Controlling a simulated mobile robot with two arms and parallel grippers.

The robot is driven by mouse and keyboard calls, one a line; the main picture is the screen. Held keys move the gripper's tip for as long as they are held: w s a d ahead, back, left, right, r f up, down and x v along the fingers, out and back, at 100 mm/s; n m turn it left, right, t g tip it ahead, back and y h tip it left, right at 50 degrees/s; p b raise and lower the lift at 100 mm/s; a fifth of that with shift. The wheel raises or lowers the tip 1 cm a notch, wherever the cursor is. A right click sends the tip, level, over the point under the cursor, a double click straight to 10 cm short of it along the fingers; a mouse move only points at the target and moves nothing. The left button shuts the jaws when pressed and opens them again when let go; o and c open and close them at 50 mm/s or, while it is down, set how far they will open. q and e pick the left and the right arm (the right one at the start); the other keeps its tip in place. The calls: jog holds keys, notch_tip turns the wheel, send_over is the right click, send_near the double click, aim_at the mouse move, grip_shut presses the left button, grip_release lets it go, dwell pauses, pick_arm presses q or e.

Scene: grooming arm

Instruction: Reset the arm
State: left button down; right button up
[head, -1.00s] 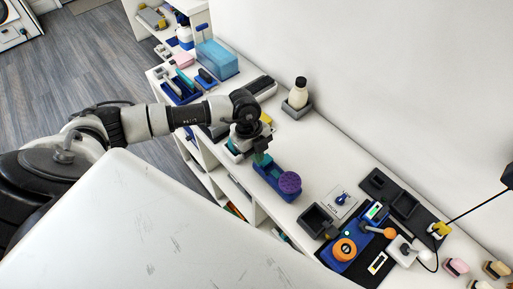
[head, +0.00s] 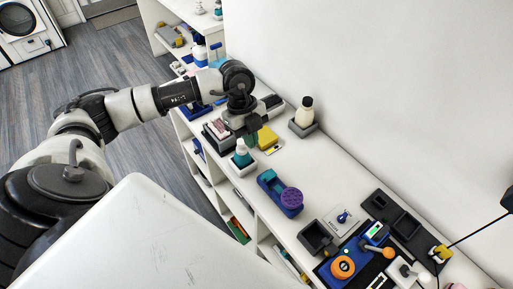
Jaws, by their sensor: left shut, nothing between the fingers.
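My left arm reaches in from the left over the white shelf top (head: 345,185). My left gripper (head: 251,139) is at its end, fingers pointing down, shut and empty. It hangs by the yellow block (head: 267,137) and the teal-and-white bottle (head: 242,154); whether it touches either cannot be told. The blue tray (head: 270,186) with a teal item and a purple round-headed piece (head: 291,198) stands apart from the gripper, lower right. My right gripper is out of view.
A cream bottle (head: 304,113) stands in a grey holder near the wall. A blue panel with an orange knob (head: 343,267), a black open box (head: 316,238) and dark trays (head: 392,213) fill the lower right. Bare shelf top lies between the cream bottle and these.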

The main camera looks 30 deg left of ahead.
pick_arm(q)
jog(key=shift+s+a+r, duration=0.1)
jog(key=shift+r, duration=0.65)
